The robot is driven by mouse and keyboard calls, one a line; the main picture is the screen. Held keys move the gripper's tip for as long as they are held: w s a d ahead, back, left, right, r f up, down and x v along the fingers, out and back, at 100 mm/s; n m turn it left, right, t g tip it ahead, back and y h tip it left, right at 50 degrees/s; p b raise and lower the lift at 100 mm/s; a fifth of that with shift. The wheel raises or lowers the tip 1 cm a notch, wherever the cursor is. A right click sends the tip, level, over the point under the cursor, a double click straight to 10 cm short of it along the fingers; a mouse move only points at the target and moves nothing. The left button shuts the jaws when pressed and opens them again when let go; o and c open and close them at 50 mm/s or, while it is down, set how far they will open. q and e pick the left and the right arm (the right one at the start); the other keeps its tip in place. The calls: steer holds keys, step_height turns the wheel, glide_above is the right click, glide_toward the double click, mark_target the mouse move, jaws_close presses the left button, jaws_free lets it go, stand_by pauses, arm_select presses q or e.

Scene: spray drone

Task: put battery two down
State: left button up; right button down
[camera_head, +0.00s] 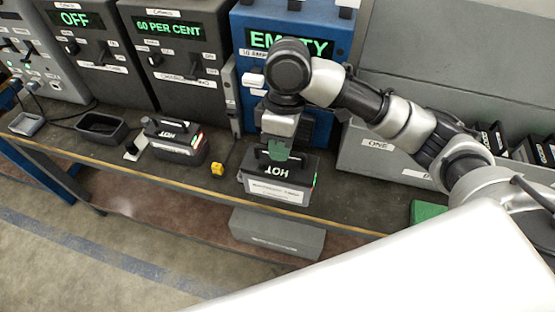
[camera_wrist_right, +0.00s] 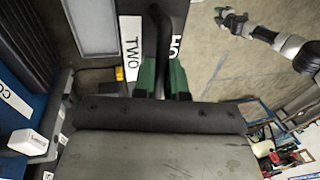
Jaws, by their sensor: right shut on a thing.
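Battery two is a dark block marked HOT (camera_head: 278,185) with a top handle and a coloured light strip on its right side. In the right wrist view its label reads TWO (camera_wrist_right: 131,48). My right gripper (camera_head: 279,150), with green fingertips, is shut on its handle from above. The battery is upright at the front of the bench, below the EMPTY unit (camera_head: 292,42). I cannot tell whether its underside touches the bench. My left gripper (camera_wrist_right: 231,19) shows small at the top of the wrist view; its jaws are too small to judge.
Another battery marked HOT (camera_head: 176,142) stands on the bench (camera_head: 215,185) to the left. A small yellow object (camera_head: 217,168) lies between the two. An empty dark tray (camera_head: 102,127) is further left. A grey bin labelled ONE (camera_head: 380,158) is right of my gripper.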

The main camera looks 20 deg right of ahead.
steer(key=w+d+f+p, duration=0.1)
steer(key=w+f+p, duration=0.1)
steer(key=w+f, duration=0.8)
steer(key=shift+w+d, duration=0.35)
steer(key=shift+d, duration=0.05)
steer(key=shift+f, duration=0.15)
steer(key=c, duration=1.4)
jaws_free()
steer(key=shift+s+f, duration=0.1)
steer(key=shift+f, duration=0.05)
steer(key=shift+o, duration=1.2)
steer(key=shift+s, duration=0.1)
steer(key=b+v, duration=0.2)
steer(key=v, duration=1)
